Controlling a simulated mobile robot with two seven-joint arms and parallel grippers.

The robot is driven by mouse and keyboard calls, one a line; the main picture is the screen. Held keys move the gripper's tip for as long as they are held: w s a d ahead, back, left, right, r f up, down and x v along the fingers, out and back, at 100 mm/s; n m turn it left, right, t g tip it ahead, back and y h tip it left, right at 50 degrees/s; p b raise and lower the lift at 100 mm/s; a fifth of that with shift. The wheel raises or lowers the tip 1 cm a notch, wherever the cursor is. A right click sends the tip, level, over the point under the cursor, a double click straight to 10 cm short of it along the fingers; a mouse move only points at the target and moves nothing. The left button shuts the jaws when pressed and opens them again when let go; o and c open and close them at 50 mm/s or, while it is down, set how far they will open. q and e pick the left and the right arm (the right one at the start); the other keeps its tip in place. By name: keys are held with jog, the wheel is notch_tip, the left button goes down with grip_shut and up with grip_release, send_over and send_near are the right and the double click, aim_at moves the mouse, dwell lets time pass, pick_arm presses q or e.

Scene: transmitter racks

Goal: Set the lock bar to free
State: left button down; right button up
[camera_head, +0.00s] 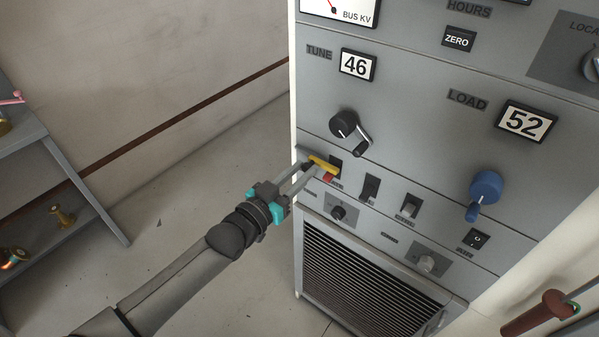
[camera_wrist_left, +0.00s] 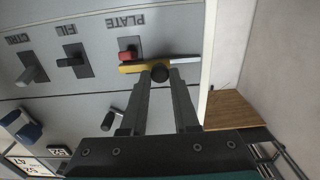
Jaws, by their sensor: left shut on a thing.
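The lock bar (camera_head: 322,164) is a narrow bar on the cabinet front, at the left end of the switch row. In the left wrist view the lock bar (camera_wrist_left: 135,68) has a yellow arm, a pale other end and a round black knob. Its yellow arm lies across the PLATE switch plate, close beside the red lever (camera_wrist_left: 128,54), which also shows in the head view (camera_head: 328,177). My left gripper (camera_head: 306,168) is shut on the black knob; its fingertips (camera_wrist_left: 160,76) are on either side of it. My right gripper is not in view.
Two more switches (camera_head: 370,188) (camera_head: 410,207) stand to the right in the row. A black crank (camera_head: 344,125) and a blue crank (camera_head: 485,188) stick out of the panel above. A grey shelf (camera_head: 84,196) stands at left, with open floor between.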

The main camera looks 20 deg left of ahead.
pick_arm(q)
jog(key=shift+a, duration=0.1)
dwell(0.3)
jog(key=shift+w+a+b, duration=0.15)
jog(key=shift+w+a, duration=0.1)
jog(key=shift+a, duration=0.4)
jog(key=shift+w+a+b, duration=0.2)
jog(key=shift+a, duration=0.45)
jog(key=shift+w+a+b, duration=0.15)
jog(key=shift+w+a, duration=0.1)
jog(key=shift+a, duration=0.4)
jog(key=c, duration=0.7)
grip_release()
jog(key=shift+a, duration=0.1)
jog(key=p+v, duration=0.2)
jog(key=v, duration=1.3)
jog(key=shift+s+r, duration=0.1)
